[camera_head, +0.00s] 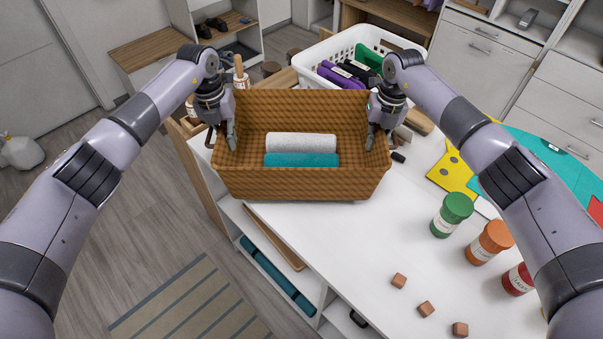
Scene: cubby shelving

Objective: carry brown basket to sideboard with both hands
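The brown basket (300,182) is woven and open-topped, and sits upright in the middle of the head view. It holds a rolled white towel (301,143) and a teal towel (301,160). My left gripper (222,137) is at its left wall, with fingers on both sides of the rim. My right gripper (381,140) is on the right wall in the same way. Both look closed on the basket. The basket is over the left edge of a white-topped unit (370,235); I cannot tell if it touches. No piece is clearly identifiable as the sideboard.
A white crate (310,60) with rolled items is behind the basket. Green (452,214), orange (489,242) and red (517,279) jars and small wooden cubes (426,309) stand front right. A yellow piece (452,172) lies at right. Floor (150,240) is open at left, with a striped rug (190,305).

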